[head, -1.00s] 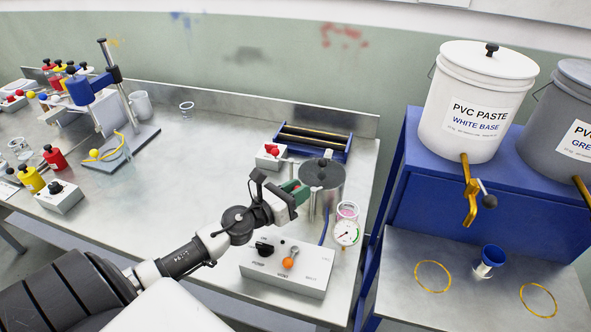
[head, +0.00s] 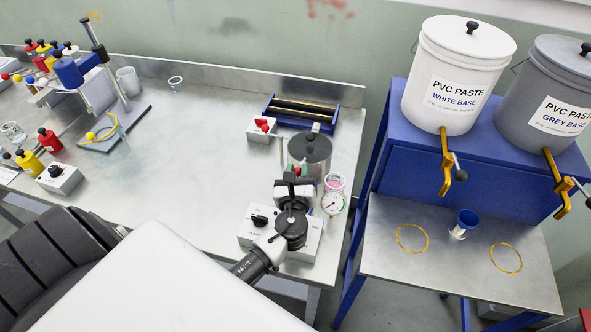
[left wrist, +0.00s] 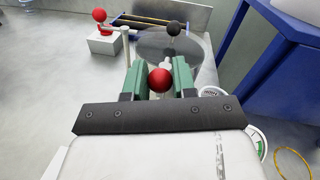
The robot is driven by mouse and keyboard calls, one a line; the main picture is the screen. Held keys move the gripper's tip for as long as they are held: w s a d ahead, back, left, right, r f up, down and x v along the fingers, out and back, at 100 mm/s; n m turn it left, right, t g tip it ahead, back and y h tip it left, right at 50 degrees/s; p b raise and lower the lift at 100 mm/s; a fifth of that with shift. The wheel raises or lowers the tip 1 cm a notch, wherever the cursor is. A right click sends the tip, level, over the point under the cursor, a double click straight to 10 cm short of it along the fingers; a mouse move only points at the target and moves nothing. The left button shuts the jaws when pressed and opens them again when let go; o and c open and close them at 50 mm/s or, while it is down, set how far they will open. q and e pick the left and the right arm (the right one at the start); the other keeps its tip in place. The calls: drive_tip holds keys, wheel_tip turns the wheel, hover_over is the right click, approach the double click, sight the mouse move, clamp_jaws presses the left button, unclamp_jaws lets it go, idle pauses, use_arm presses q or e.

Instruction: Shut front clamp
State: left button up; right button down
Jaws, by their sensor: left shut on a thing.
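The pot (head: 304,168) with a dark round lid (head: 310,146) stands at the right end of the metal bench. A red ball knob (left wrist: 159,80), seemingly the front clamp's handle end, is at the pot's near side. My left gripper (left wrist: 158,72) is shut on this red ball, between its green fingers. In the head view my left gripper (head: 296,176) is in front of the pot. The rest of the clamp is mostly hidden. My right gripper is not in view.
The control box (head: 308,240) lies below my left wrist. A small box with a red knob (head: 262,127) and a blue roller frame (head: 314,114) are behind. The bench's middle is clear.

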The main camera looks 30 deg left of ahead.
use_arm(q)
drive_tip(key=shift+y, duration=0.3)
drive_tip(key=o, duration=0.9)
drive_tip(key=b+v, duration=0.2)
drive_tip(key=v, duration=0.8)
drive_tip(key=shift+w+d+b, duration=0.1)
drive_tip(key=shift+b, duration=0.25)
drive_tip(key=shift+s+d+r, duration=0.1)
drive_tip(key=shift+s+d, duration=0.1)
drive_tip(key=shift+s, duration=0.2)
